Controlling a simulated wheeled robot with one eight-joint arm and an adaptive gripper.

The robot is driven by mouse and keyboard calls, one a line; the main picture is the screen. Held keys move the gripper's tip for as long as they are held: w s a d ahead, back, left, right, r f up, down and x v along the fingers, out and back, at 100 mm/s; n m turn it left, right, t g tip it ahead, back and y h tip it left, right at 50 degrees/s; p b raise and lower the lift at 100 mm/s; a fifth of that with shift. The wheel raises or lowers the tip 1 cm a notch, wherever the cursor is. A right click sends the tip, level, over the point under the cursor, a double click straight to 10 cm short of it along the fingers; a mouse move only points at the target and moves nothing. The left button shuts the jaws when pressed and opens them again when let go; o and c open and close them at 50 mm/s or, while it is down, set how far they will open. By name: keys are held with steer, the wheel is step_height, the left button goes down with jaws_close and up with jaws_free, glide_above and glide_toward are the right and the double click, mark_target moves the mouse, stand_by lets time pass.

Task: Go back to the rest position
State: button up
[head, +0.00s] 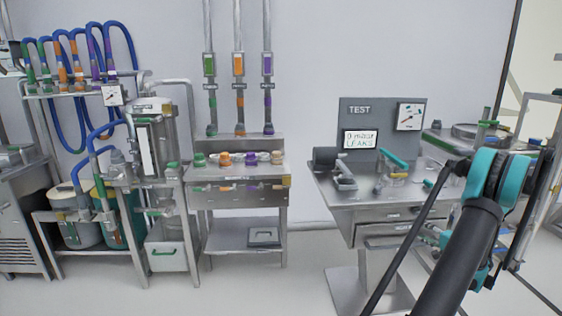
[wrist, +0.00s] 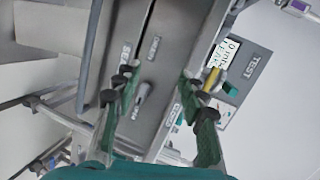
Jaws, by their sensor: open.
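My gripper (wrist: 158,78) shows in the wrist view with its two green and dark fingers spread wide apart. Nothing is between the fingers; a grey metal drawer front lies behind the gap. In the head view my black and teal arm reaches up from the lower right, in front of the right side of the test bench (head: 345,190). I cannot make out the gripper clearly in that view, as arm parts cover the area. The wrist view is tilted, with the bench's test panel (wrist: 250,70) at the right.
A steel valve stand (head: 237,172) with coloured fittings is at the centre. A pipe rack with blue hoses (head: 108,45) is at the left. A bin (head: 166,255) sits low there. Clear floor lies between the stand and the bench.

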steer(key=s+a+r+n+g, duration=0.2)
steer(key=s+a, duration=0.1)
steer(key=a, duration=0.7)
steer(key=s+a+r+n+g, duration=0.2)
steer(key=a+n+g, duration=0.1)
steer(key=a, duration=0.7)
steer(key=s+a+r+n+g, duration=0.2)
steer(key=s+a, duration=0.1)
steer(key=a, duration=0.7)
steer(key=s+a+f+n+g+h, duration=0.1)
steer(key=s+a, duration=0.4)
steer(key=s, duration=0.7)
steer(key=s+a+f+n+g+h, duration=0.2)
steer(key=s+a+n, duration=0.3)
steer(key=s, duration=0.8)
steer(key=shift+n+h, duration=0.5)
